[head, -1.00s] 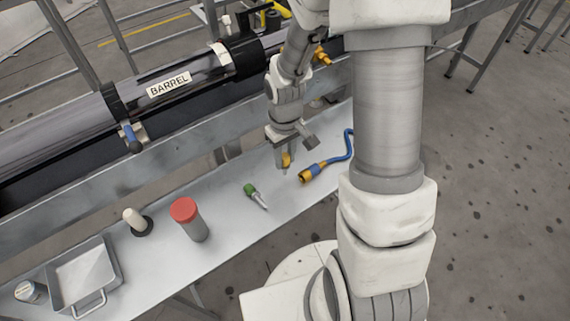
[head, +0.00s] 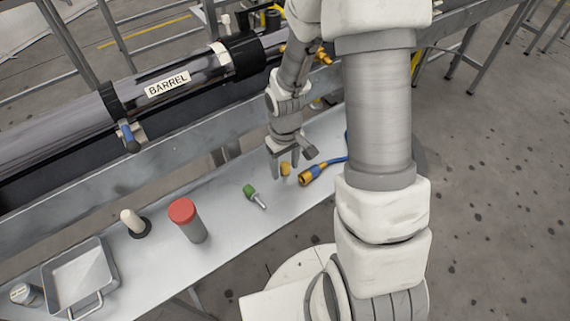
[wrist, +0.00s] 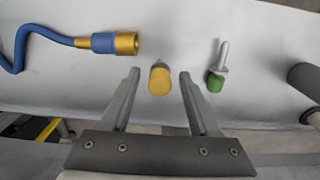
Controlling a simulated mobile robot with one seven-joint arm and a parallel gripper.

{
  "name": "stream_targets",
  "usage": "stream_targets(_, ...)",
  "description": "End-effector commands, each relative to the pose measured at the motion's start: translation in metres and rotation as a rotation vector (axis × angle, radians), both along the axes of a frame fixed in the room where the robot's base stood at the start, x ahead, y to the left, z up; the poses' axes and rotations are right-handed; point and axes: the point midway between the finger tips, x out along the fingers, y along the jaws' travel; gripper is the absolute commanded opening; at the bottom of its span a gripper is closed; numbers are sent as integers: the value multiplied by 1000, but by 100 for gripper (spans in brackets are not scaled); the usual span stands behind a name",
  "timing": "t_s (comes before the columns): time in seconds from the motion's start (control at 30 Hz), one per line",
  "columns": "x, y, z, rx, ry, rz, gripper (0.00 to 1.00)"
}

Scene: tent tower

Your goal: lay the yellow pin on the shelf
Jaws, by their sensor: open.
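The yellow pin (head: 285,168) is at the shelf, near the blue hose end in the head view. In the wrist view the yellow pin (wrist: 159,79) shows its yellow head toward me, with a bit of grey shaft beyond. I cannot tell whether it lies flat or stands. The shelf (head: 232,238) is a long pale metal surface. My gripper (head: 292,164) is over the shelf, fingers spread. In the wrist view my gripper (wrist: 159,74) is open, one finger on each side of the pin, with gaps showing.
A green pin (head: 249,191) lies on the shelf beside the yellow one. A blue hose with a brass end (head: 306,176) lies on the other side. A red-capped cylinder (head: 183,210), a white peg on a dark base (head: 132,222) and a metal tray (head: 108,262) stand farther left.

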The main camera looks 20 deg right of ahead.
Motion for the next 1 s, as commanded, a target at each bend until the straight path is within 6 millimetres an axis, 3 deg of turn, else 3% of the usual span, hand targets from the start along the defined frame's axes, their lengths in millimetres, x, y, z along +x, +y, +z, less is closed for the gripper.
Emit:
stream_targets(0.17, 1, 0, 10, 0, -2, -1, 62)
stream_targets(0.6, 1, 0, 100, 0, -4, -1, 62)
stream_targets(0.87, 0, 0, 125, -2, -5, -1, 62)
stream_targets(1.0, -4, -2, 148, -14, -41, -22, 62)
